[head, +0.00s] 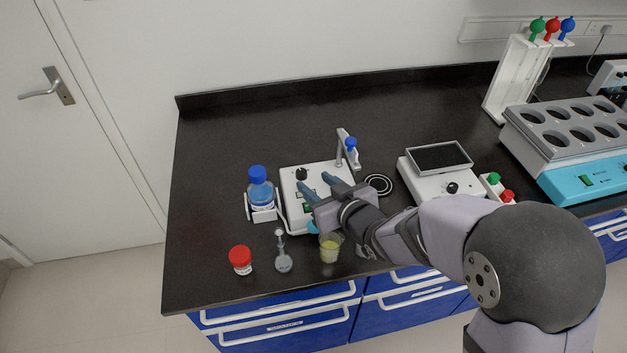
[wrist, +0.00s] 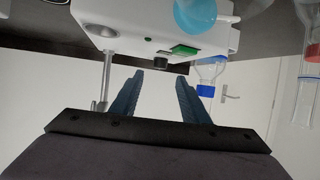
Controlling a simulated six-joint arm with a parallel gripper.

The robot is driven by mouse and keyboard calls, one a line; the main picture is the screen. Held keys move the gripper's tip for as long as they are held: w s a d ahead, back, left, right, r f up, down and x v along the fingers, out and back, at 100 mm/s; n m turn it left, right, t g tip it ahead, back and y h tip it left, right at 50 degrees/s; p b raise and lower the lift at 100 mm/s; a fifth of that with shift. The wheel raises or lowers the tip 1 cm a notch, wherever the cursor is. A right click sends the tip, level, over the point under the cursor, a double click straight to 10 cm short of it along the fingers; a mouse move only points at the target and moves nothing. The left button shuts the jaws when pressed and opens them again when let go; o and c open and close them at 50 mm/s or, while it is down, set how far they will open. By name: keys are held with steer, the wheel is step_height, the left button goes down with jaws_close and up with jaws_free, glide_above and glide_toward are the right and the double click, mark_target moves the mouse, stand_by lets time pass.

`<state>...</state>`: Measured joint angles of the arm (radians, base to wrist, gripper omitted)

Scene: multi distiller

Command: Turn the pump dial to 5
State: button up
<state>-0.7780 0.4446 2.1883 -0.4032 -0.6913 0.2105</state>
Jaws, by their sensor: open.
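The pump (head: 289,211) is a white box on the dark bench in the head view, with a black dial (head: 301,174) near its back left and a green display (head: 308,208). In the wrist view the pump (wrist: 140,30) fills the top, with a dark knob (wrist: 160,63) beside a green display (wrist: 185,49). My gripper (head: 313,180) is open above the pump, its blue fingers pointing towards the back. In the wrist view my gripper (wrist: 159,77) has empty space between its fingertips, and the knob shows just beyond that gap. The dial's number cannot be read.
A blue-capped bottle (head: 260,192) stands left of the pump. A red-capped jar (head: 241,261), a small flask (head: 283,262) and a beaker of yellow liquid (head: 329,250) stand in front. A balance-like device (head: 426,185) is to the right. The bench behind is clear.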

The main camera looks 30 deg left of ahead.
mark_target(302, 171)
steer(key=a+b, duration=0.1)
steer(key=a+f+h+b, duration=0.1)
steer(key=a+b, duration=0.1)
steer(key=shift+s+a+f+m+g+h, duration=0.1)
steer(key=shift+s+m+g+h, duration=0.05)
steer(key=shift+m+g+h, duration=0.2)
steer(key=shift+a+h+b, duration=0.25)
steer(key=shift+a+b, duration=0.1)
steer(key=shift+b, duration=0.05)
steer(key=shift+a+r+m+h+b, duration=0.25)
steer(key=shift+m+h+b, duration=0.2)
steer(key=shift+h+b, duration=0.05)
steer(key=shift+s+r+m+h+b, duration=0.15)
steer(key=shift+r+m+h+b, duration=0.45)
steer(key=shift+r+b, duration=0.15)
steer(key=shift+s+d+r+m+t+h+b, duration=0.1)
steer(key=shift+d+r+m+t+h+b, duration=0.25)
steer(key=shift+r, duration=0.25)
steer(key=shift+s+d+r+m+t+h+b, duration=0.1)
steer(key=shift+d+r+m+h+b, duration=0.15)
steer(key=shift+r+m+h, duration=0.3)
steer(key=shift+p+x, duration=0.8)
steer(key=shift+x, duration=2.9)
steer(key=shift+r, duration=0.1)
steer(key=c, duration=1.1)
steer(key=shift+o, duration=0.2)
